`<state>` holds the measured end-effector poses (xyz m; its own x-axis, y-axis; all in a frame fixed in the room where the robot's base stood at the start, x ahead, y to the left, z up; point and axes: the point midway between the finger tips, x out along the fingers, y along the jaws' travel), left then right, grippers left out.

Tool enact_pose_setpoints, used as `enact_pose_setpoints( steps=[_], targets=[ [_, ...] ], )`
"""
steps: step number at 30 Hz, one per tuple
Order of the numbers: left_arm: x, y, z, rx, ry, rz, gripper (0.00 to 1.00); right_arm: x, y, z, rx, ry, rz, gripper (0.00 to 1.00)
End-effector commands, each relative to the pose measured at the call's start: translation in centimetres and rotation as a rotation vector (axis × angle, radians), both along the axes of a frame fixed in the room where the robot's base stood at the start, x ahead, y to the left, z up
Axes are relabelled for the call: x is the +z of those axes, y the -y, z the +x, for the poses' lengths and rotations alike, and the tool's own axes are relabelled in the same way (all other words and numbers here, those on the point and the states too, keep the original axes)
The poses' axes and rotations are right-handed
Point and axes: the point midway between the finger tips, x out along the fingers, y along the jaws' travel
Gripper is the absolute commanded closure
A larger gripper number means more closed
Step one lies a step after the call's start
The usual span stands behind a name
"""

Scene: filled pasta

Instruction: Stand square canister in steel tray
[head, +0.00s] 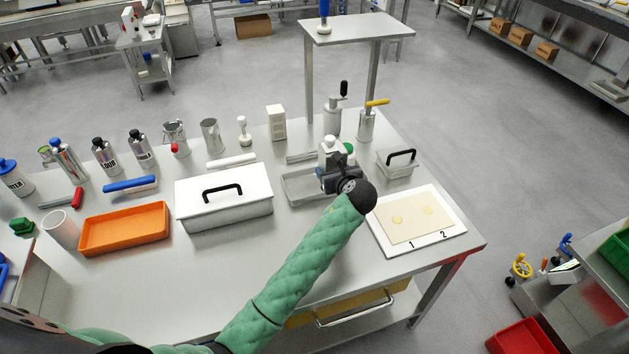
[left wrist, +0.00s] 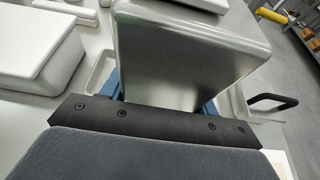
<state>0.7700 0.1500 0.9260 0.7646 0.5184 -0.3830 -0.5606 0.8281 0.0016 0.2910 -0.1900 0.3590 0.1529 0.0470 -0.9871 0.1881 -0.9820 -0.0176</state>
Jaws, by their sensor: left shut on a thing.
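The steel tray (head: 297,189) lies in the middle of the table in the head view, partly hidden behind my arm and gripper. My left gripper (head: 337,174), at the end of the green-sleeved arm, is over the right part of the tray. It is shut on the square canister (left wrist: 190,55), a grey metal box with rounded edges that fills the middle of the left wrist view. Parts of the tray (left wrist: 101,74) show on either side of the canister there. Whether the canister's base touches the tray is hidden. My right gripper is not in view.
A lidded white box (head: 224,207) stands left of the tray, with an orange tray (head: 124,236) beyond it. A small lidded container (head: 397,164) and a white board (head: 452,233) with a dough sheet are to the right. Several canisters and tools line the back.

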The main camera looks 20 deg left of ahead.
Motion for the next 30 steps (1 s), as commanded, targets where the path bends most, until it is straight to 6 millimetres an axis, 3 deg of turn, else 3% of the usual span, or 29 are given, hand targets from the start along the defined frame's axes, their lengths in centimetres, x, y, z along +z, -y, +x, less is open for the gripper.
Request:
enact_pose_setpoints(
  steps=[15,23,30],
  targets=[
    [-5.1,-8.5,3.0,0.000,0.000,0.001,0.73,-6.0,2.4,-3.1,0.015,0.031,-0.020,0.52],
    [-6.5,-9.6,3.4,-0.001,-0.001,0.000,0.73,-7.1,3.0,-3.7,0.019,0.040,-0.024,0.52],
    [-9.3,-9.6,3.4,-0.002,-0.002,0.001,0.73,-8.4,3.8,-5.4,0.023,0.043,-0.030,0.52]
  ],
)
